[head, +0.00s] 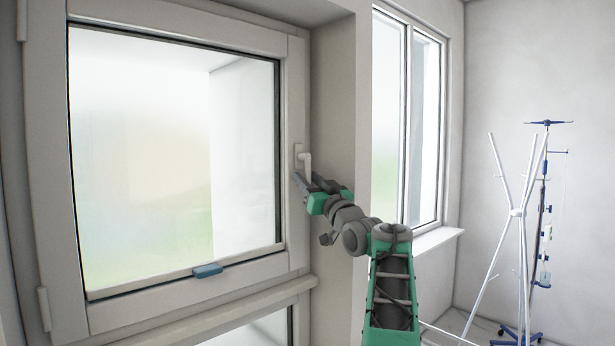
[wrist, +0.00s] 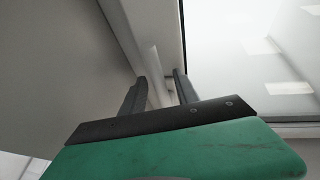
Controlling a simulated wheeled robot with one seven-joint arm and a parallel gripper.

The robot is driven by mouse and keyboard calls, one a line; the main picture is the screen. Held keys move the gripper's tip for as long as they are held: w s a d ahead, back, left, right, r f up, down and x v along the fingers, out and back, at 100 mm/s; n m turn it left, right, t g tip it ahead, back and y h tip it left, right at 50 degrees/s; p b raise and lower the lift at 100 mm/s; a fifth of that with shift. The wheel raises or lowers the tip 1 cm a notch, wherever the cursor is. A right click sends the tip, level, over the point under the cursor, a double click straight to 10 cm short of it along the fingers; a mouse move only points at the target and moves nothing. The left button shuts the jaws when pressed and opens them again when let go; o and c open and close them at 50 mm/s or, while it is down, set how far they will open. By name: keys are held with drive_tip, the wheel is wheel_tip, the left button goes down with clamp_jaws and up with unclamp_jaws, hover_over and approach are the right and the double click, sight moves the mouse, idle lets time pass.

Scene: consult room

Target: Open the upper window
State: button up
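The upper window (head: 180,170) has a large pane in a pale frame and fills the left of the head view. Its sash appears to sit in the frame. A white lever handle (head: 306,160) is on the right side of the frame and points downward. My gripper (head: 312,181) is at the handle's lower end, fingers towards the frame. In the wrist view the two dark fingers of my gripper (wrist: 160,85) are apart. A pale strip, probably the handle (wrist: 153,62), shows between or beyond them. I cannot tell whether they touch it.
A blue tab (head: 207,271) is on the window's bottom rail. A lower window (head: 268,331) is partly visible beneath. A wall pier (head: 335,100) stands just right of the handle. Another window (head: 405,120), a white stand (head: 519,240) and a blue-topped pole (head: 545,165) are further right.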

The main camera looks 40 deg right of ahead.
clamp_jaws()
idle(1.4)
